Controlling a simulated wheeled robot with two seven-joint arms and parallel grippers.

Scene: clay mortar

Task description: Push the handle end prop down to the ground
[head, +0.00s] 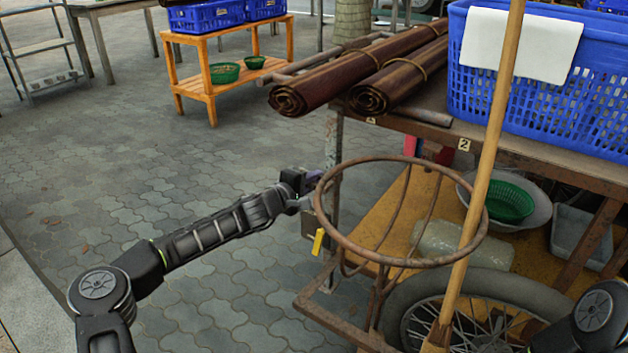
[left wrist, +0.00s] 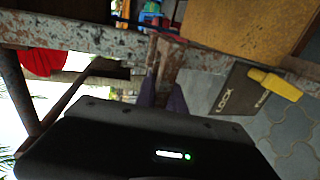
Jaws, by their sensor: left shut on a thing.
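My left gripper (head: 308,190) is beside the cart's near left corner, by the worn metal upright (head: 333,150) and the rim of the rusty ring. In the left wrist view its dark purple fingers (left wrist: 162,98) are shut on a narrow rusty bar (left wrist: 168,62) that joins a paint-worn frame beam (left wrist: 90,38). I cannot tell for certain whether this bar is the handle end prop. A dark plate marked LOCK (left wrist: 233,97) with a yellow lever (left wrist: 275,84) is close to the fingers; the lever also shows in the head view (head: 318,241). My right gripper is out of view.
A rusty ring holder (head: 402,261) with a wooden pole (head: 490,150) through it stands at the cart's near end. A spoked wheel (head: 480,318) is below. Rolled brown mats (head: 350,75) and a blue crate (head: 545,80) lie on top. Paving at left is clear.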

